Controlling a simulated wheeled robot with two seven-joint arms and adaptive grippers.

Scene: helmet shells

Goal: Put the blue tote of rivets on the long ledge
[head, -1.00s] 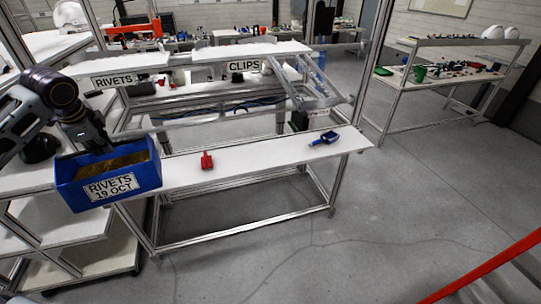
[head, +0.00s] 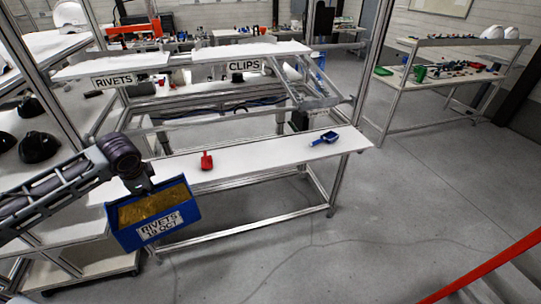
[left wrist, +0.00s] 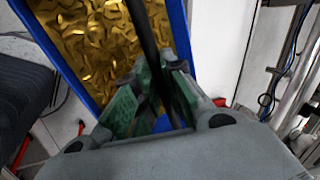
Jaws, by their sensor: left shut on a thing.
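The blue tote (head: 126,238) is labelled RIVETS 19 OCT and is full of gold-coloured rivets. My left gripper (head: 140,185) is shut on its back rim and holds it, slightly tilted, in front of the long white ledge (head: 260,153). In the left wrist view the gripper's green-padded fingers (left wrist: 150,100) close at the tote's blue edge (left wrist: 180,40), with the rivets beside them. Whether the tote touches the ledge's front edge cannot be told. My right gripper is not in view.
A red scoop (head: 207,160) and a blue scoop (head: 325,138) lie on the ledge, with bare surface between them. Shelves marked RIVETS (head: 113,80) and CLIPS (head: 243,66) stand behind. Black helmet shells (head: 38,147) are at the left.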

